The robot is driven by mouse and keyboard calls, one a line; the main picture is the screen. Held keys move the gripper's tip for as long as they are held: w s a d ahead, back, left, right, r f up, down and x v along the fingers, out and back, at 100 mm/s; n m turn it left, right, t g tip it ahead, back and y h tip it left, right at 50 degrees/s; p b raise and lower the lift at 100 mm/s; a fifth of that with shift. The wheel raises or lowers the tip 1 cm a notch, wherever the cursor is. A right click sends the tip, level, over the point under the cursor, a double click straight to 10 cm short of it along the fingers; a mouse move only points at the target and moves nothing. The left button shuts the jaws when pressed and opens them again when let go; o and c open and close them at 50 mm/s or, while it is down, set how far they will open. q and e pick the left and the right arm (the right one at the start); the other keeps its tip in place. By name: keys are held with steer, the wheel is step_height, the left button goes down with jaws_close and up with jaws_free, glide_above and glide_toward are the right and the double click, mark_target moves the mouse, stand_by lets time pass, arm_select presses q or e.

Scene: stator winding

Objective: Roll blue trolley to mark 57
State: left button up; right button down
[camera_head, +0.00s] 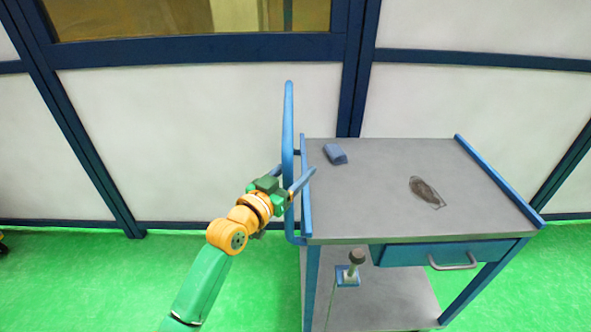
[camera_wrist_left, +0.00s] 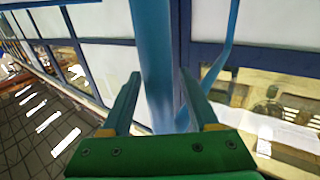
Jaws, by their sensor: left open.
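The blue trolley (camera_head: 400,205) has a grey top, blue side rails and a drawer (camera_head: 440,253) with a grey handle. Its tall blue push handle (camera_head: 288,130) rises at its left side. My left gripper (camera_head: 294,177) is open at the handle, one finger on each side of the bar in the head view. In the left wrist view the blue bar (camera_wrist_left: 155,60) runs upright between the two spread fingers (camera_wrist_left: 160,105); I cannot tell whether they touch it. My right gripper is not in view. No mark 57 can be made out.
On the trolley top lie a small blue block (camera_head: 335,154) and a dark flat item in a clear bag (camera_head: 426,192). A dark-headed object (camera_head: 354,265) stands on the lower shelf. A white panelled wall (camera_head: 210,140) is behind.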

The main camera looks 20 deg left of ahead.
arm_select(q)
jaws_close()
stand_by(1.3)
